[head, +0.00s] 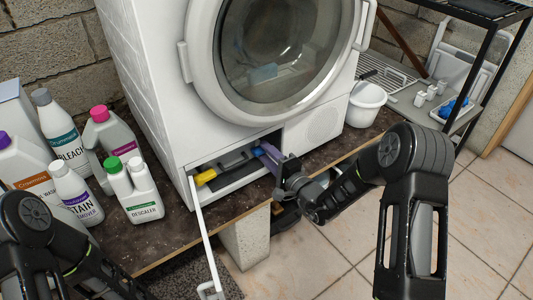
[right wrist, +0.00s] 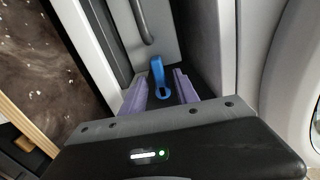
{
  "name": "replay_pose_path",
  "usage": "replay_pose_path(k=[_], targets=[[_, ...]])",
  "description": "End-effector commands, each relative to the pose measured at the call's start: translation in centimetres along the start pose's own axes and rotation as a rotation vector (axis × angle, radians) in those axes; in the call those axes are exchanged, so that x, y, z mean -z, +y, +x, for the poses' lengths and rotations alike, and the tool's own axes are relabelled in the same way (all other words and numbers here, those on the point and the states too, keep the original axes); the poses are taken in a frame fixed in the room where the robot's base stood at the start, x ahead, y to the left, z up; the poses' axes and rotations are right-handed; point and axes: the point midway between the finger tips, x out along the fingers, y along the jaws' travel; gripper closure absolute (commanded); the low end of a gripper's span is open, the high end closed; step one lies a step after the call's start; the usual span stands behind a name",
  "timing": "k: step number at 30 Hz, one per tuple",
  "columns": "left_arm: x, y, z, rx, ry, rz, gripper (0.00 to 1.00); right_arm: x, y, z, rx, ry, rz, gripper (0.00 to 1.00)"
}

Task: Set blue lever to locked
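The blue lever (head: 258,152) is inside the open lower compartment of the white washing machine (head: 160,90). In the right wrist view the blue lever (right wrist: 158,75) lies between the two purple fingers of my right gripper (right wrist: 160,88), with a visible gap on each side. My right gripper (head: 270,160) is at the compartment's right end, open, its fingers reaching in and partly hiding the lever in the head view. My left arm shows at the lower left, but its gripper is out of view.
A yellow part (head: 206,176) and a dark handle (head: 234,160) are in the compartment. An open white flap (head: 205,238) hangs at its left. Several bottles, including a descaler (head: 143,195), stand left on the plinth (head: 185,238). A white bucket (head: 365,103) stands right.

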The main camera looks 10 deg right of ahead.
Motion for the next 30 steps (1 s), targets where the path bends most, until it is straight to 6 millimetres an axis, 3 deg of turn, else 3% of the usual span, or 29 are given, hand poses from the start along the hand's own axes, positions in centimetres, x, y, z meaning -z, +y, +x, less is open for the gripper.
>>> replay_pose_path(k=[15, 30], targets=[[-0.2, 0.7, -2.2, 0.0, -0.012, 0.001, 0.64, 0.0, -0.1, -7.0, -0.003, 0.001, 0.002, 0.64], [-0.2, 0.7, -2.2, 0.0, -0.012, 0.001, 0.64, 0.0, 0.0, -7.5, -0.001, 0.0, 0.0, 0.64]])
